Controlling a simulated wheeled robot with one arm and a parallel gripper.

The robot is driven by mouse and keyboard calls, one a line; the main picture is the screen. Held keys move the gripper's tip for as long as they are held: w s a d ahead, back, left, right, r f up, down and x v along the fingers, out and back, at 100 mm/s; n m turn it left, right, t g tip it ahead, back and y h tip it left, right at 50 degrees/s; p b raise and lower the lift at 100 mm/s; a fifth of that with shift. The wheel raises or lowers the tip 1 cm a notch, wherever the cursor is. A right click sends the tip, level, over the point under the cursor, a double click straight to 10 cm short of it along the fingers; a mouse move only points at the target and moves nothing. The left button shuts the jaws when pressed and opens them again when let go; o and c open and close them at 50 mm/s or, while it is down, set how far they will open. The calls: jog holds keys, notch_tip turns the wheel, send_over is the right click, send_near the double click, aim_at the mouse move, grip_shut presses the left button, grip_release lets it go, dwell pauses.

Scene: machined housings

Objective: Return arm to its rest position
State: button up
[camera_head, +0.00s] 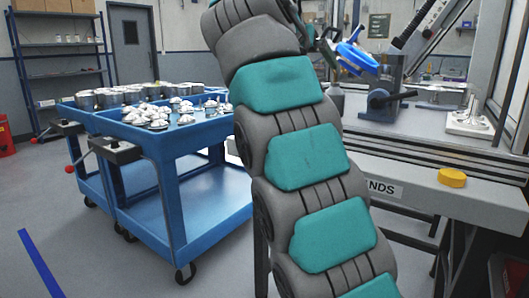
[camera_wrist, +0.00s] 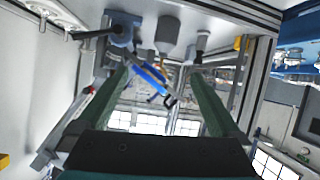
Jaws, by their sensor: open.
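My arm (camera_head: 306,150), grey with teal pads, rises through the middle of the head view and bends at the top. My gripper shows in the wrist view (camera_wrist: 160,78) as two green fingers spread well apart, with nothing held between them. In the head view I cannot make out its fingertips. A blue part (camera_head: 355,58) shows just right of the upper arm, near a grey and blue bench fixture (camera_head: 382,90). A blue piece (camera_wrist: 150,74) also shows beyond the fingers in the wrist view; I cannot tell whether they touch.
A blue cart (camera_head: 165,155) holding several metal parts stands left of my arm. A workbench (camera_head: 430,135) with a frame stands close on the right, with a yellow disc (camera_head: 452,178) on its front edge. A shelf (camera_head: 62,58) is at the back left.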

jog(key=s+d+f+n+g+y+b, duration=0.1)
jog(key=s+d+f+g, duration=0.15)
jog(key=s+f, duration=0.45)
jog(key=s+d+f+n+g+y, duration=0.1)
jog(key=s+d+f+n+g, duration=0.2)
jog(key=f, duration=0.8)
jog(key=s+d+f+g+y+b, duration=0.1)
jog(key=s+d+f+g, duration=0.15)
jog(key=s+f, duration=0.5)
jog(key=s+a+f+g+y, duration=0.1)
jog(key=s+f+g+y, duration=0.1)
jog(key=s+f, duration=1)
jog(key=s+a+f+n+g+y, duration=0.1)
jog(key=s+a+f+g, duration=0.1)
jog(key=s+f, duration=1.1)
jog(key=s, duration=0.2)
jog(key=shift+s+a+y+b, duration=0.2)
jog(key=shift+s+y+b, duration=0.2)
